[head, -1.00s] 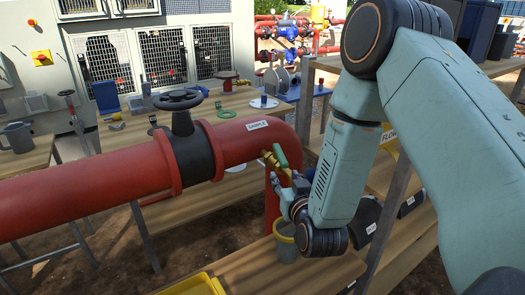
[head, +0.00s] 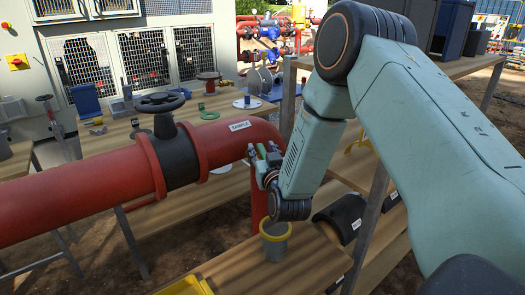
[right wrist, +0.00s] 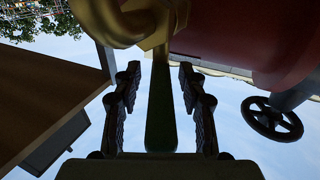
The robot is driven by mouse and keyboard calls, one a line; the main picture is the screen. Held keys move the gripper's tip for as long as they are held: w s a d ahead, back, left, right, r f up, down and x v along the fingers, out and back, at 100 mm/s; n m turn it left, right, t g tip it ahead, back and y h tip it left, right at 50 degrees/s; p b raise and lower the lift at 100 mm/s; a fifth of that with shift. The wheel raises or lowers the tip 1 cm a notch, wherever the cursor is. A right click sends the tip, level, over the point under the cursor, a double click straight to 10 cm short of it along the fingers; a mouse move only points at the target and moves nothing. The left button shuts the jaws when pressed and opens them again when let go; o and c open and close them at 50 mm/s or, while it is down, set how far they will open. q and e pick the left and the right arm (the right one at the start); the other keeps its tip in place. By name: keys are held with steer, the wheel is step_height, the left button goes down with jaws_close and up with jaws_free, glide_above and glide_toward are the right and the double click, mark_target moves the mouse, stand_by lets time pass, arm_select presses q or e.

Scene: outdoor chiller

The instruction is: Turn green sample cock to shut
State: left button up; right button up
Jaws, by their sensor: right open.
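The green handle (head: 262,149) of the sample cock shows at the end of the red pipe (head: 80,205), just right of its SAMPLE label. My right gripper (head: 261,158) is at the cock and hides most of it in the head view. In the right wrist view the dark green handle (right wrist: 161,110) lies between the two fingers of my open right gripper (right wrist: 159,80), with gaps visible on both sides. The brass cock body (right wrist: 135,22) is at the top, beyond the fingertips. My left gripper is not in view.
A grey bucket with a yellow rim (head: 275,242) stands on the wooden bench below the cock. A black handwheel valve (head: 161,103) sits on the pipe to the left. A wooden shelf rack (head: 372,215) stands close at the right, beside my arm.

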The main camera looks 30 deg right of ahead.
steer(key=shift+d, duration=0.1)
steer(key=shift+w, duration=0.1)
steer(key=c, duration=0.3)
jaws_close()
stand_by(0.4)
